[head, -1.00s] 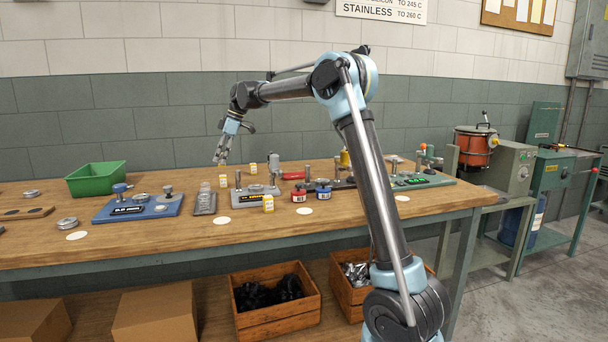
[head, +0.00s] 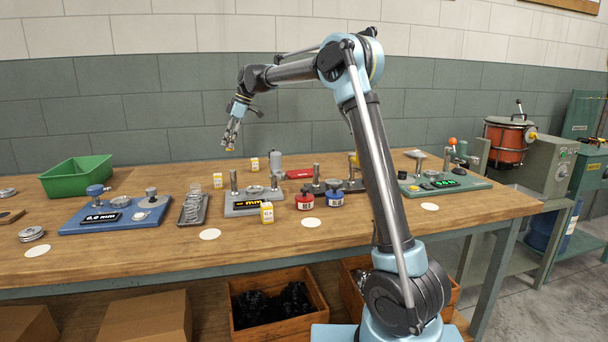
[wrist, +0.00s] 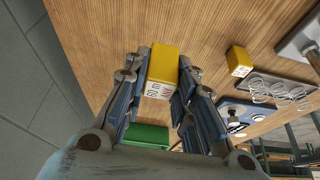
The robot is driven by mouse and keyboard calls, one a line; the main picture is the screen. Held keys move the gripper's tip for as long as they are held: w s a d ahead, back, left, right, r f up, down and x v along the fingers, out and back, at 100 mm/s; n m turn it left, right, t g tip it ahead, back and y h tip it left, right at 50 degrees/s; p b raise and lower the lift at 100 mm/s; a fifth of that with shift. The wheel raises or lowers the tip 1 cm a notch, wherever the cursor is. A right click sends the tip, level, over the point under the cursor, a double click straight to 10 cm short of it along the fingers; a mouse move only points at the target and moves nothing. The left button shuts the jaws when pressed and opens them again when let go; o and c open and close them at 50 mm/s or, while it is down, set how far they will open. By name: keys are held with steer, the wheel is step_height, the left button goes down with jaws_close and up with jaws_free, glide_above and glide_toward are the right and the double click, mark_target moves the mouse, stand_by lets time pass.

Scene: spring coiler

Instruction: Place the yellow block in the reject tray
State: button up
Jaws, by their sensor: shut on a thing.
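A yellow block (wrist: 163,65) with a white printed face sits between the two fingers of my gripper (wrist: 158,88), which is shut on it. In the head view my gripper (head: 231,140) is in the air above the back of the bench, the block (head: 230,149) just showing at its fingertips. A green open tray (head: 78,176) stands at the back left of the bench, left of my gripper; part of it shows between the fingers in the wrist view (wrist: 147,136). I see no label saying which tray is for rejects. A flat red item (head: 300,174) lies at the back middle.
Other yellow blocks stand on the bench (head: 218,181), (head: 255,164), (head: 267,212). A blue gauge fixture (head: 115,215), a grey tray of springs (head: 194,209) and a grey fixture (head: 252,201) stand in front. Bare wood (head: 150,176) lies right of the green tray.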

steer(key=shift+w+d, duration=0.15)
steer(key=shift+d, duration=0.1)
steer(key=shift+d, duration=0.25)
steer(key=w+d+r+m+t, duration=0.15)
steer(key=d+m, duration=0.25)
steer(key=d, duration=1.1)
steer(key=m+t, duration=0.2)
steer(key=m, duration=0.2)
glide_above(299, 173)
steer(key=s+d, duration=0.1)
steer(key=f, duration=0.1)
steer(key=shift+m, duration=0.3)
steer(key=shift+s+d+f, duration=0.1)
steer(key=shift+d+f, duration=0.05)
steer(key=shift+f, duration=2.35)
steer(key=shift+s+d+f, duration=0.1)
steer(key=shift+d+f, duration=0.05)
steer(key=shift+f, duration=2.35)
steer(key=o, duration=1)
steer(key=shift+f+h, duration=0.1)
steer(key=shift+h, duration=0.2)
